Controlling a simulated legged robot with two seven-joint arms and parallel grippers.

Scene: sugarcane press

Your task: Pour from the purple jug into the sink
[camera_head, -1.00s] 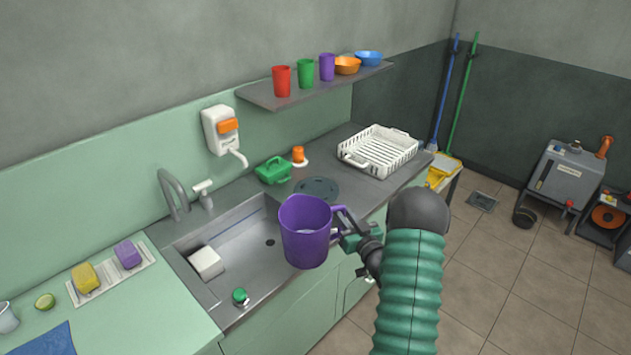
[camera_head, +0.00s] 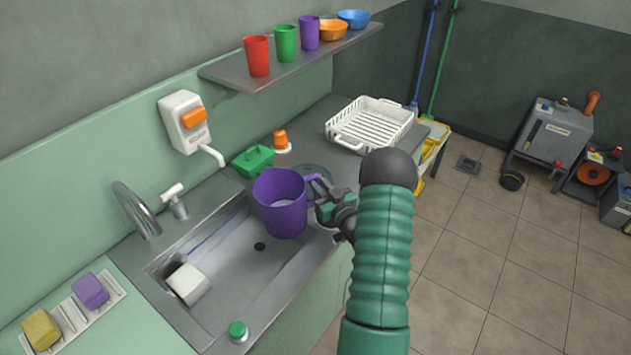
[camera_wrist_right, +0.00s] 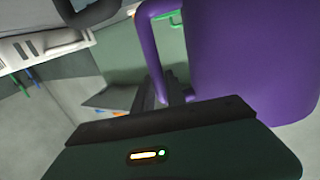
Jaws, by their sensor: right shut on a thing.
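The purple jug (camera_head: 281,205) is upright above the right part of the sink (camera_head: 215,290), with something pale inside it. My right gripper (camera_head: 325,207) is shut on the jug's handle, on the jug's right side. My left gripper is not in view.
A grey faucet (camera_head: 137,210) and a white tap (camera_head: 174,201) stand behind the sink. A green caddy (camera_head: 254,161) and a white dish rack (camera_head: 370,125) are on the counter beyond. A shelf (camera_head: 290,60) with cups hangs above. A green-capped item (camera_head: 237,331) sits at the sink's front edge.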

